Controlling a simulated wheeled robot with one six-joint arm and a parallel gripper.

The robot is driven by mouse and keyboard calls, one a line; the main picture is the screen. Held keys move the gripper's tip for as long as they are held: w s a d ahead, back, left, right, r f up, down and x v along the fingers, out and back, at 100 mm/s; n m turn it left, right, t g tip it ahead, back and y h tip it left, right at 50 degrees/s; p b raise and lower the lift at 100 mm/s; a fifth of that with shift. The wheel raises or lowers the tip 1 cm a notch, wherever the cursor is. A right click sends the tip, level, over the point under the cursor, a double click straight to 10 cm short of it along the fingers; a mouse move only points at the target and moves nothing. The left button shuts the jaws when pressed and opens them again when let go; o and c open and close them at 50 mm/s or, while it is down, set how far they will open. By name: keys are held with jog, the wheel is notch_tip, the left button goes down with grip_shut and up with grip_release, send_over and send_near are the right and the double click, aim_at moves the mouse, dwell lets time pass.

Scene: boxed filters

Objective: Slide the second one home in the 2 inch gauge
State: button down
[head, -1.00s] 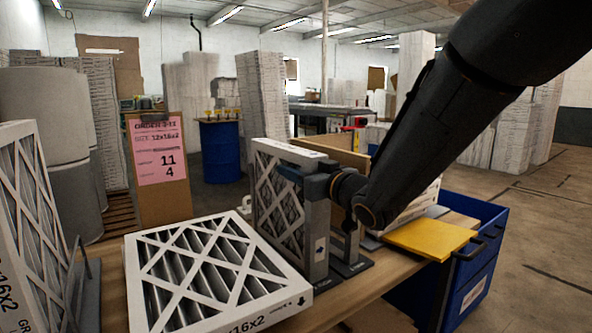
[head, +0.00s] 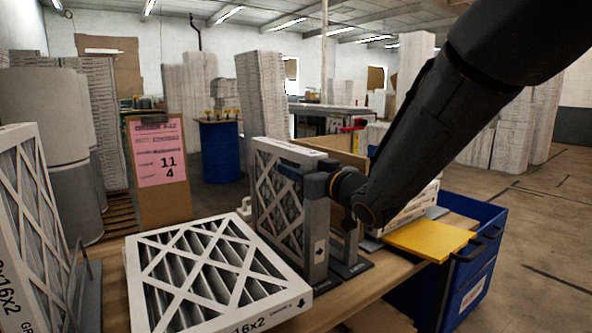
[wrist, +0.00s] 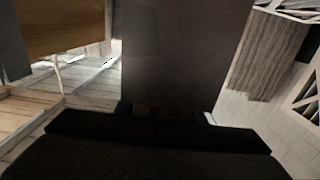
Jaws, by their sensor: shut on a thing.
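A white-framed pleated filter (head: 277,196) stands upright on the bench, on edge, in or against the grey gauge (head: 320,235) with its flat dark foot. My gripper (head: 297,174) is shut on the upper near edge of this filter. The gripper and gauge post hide its near end, so I cannot tell how deep it sits. Another filter marked 16x2 (head: 214,270) lies flat in front, to the left.
More filters lean in a rack (head: 30,225) at the left edge. A pink order card (head: 157,152) stands on a brown board behind. A yellow plate (head: 430,240) and a blue bin (head: 468,285) are at the right. A cardboard box (head: 340,155) stands behind the gauge.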

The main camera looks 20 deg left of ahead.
dwell(0.4)
jog(key=c, duration=1.1)
grip_release()
jog(key=v, duration=0.8)
jog(key=shift+w+r, duration=0.1)
jog(key=shift+r, duration=0.05)
